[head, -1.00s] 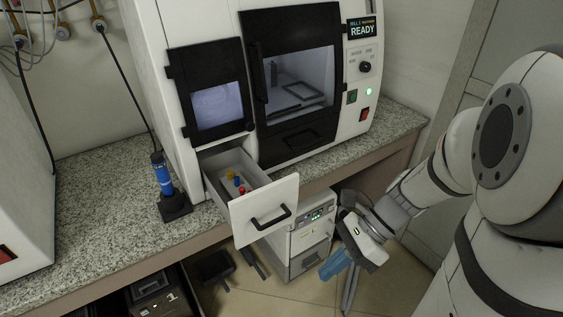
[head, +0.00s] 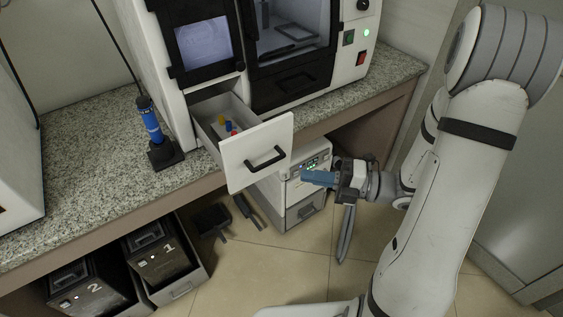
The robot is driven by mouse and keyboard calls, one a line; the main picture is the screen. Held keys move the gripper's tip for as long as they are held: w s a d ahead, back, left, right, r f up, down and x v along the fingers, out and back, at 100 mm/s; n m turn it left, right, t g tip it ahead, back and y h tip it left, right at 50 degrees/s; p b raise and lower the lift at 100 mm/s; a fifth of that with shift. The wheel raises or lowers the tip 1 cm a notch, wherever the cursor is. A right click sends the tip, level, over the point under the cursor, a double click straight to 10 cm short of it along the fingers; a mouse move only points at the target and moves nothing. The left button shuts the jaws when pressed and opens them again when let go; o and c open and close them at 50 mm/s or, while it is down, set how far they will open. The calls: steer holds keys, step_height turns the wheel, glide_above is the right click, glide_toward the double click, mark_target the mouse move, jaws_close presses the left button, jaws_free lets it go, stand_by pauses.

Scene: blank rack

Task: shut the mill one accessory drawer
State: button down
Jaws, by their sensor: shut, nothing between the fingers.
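The mill one accessory drawer (head: 262,155) is pulled out from the lower left of the white mill. It has a white front with a black bar handle (head: 265,158). Several small red, blue and yellow pieces (head: 229,125) lie inside it. My gripper (head: 312,178), with blue fingers, is shut and empty. In the picture it is just right of and below the drawer front, pointing left. A gap shows between the fingers and the drawer front; the depth between them is hard to tell.
The mill (head: 350,65) stands on a speckled counter (head: 85,190). A blue handheld tool (head: 150,125) stands in a black holder left of the drawer. Floor is free at lower right.

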steer(key=w+a, duration=0.1)
steer(key=a, duration=0.1)
steer(key=w+a, duration=0.1)
steer(key=a, duration=0.1)
steer(key=w+a, duration=0.2)
steer(key=a, duration=0.1)
steer(key=shift+w+r+b, duration=0.1)
steer(key=shift+r+b, duration=0.05)
steer(key=shift+b, duration=0.15)
steer(key=shift+w, duration=0.2)
